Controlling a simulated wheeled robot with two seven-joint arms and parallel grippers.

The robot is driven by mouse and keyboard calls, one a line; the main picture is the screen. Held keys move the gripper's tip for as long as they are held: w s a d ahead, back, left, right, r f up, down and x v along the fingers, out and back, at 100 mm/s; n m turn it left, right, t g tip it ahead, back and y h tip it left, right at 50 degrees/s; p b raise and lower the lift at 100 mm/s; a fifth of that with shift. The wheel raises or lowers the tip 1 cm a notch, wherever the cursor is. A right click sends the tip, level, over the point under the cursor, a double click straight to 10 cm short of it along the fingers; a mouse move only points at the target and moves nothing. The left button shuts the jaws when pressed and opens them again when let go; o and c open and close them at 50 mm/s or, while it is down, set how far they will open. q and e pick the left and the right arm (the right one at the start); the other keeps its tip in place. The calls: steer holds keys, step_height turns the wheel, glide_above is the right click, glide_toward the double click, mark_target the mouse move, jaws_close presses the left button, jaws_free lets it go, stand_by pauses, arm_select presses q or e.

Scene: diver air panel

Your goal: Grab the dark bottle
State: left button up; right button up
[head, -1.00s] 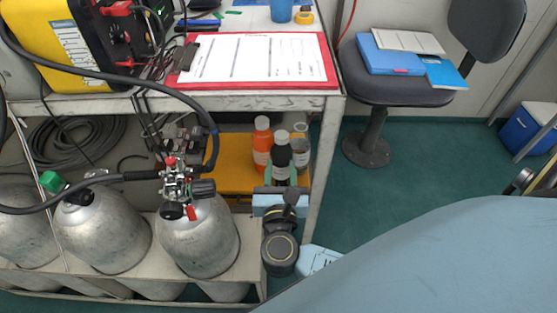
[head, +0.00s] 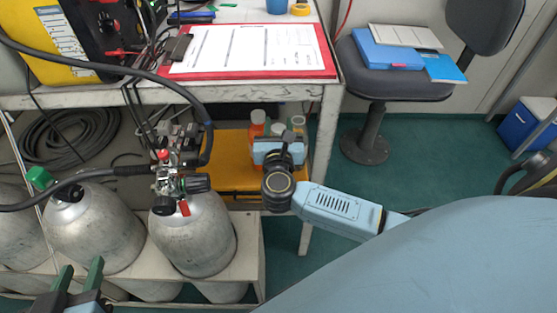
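The dark bottle stands on the lower shelf beneath the bench. Only its pale cap (head: 278,129) shows in the head view; my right gripper hides its dark body. My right gripper (head: 279,152) is right in front of the bottle, with its arm coming in from the right. Its fingers are hidden behind its own blue body, so I cannot tell whether they hold the bottle. My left gripper (head: 80,272) is at the lower left, in front of the grey cylinders, with its two dark green fingers apart and nothing between them.
An orange bottle (head: 257,125) and another capped bottle (head: 298,122) stand close on either side. The yellow shelf surface (head: 228,165) is partly bare. A bench leg (head: 323,150) is just right of the bottles. Grey cylinders (head: 193,235) with valves and hoses stand to the left.

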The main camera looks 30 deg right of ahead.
steer(key=shift+w+d, duration=0.2)
steer(key=shift+w, duration=0.1)
jaws_close()
steer(key=shift+r, duration=0.2)
stand_by(0.3)
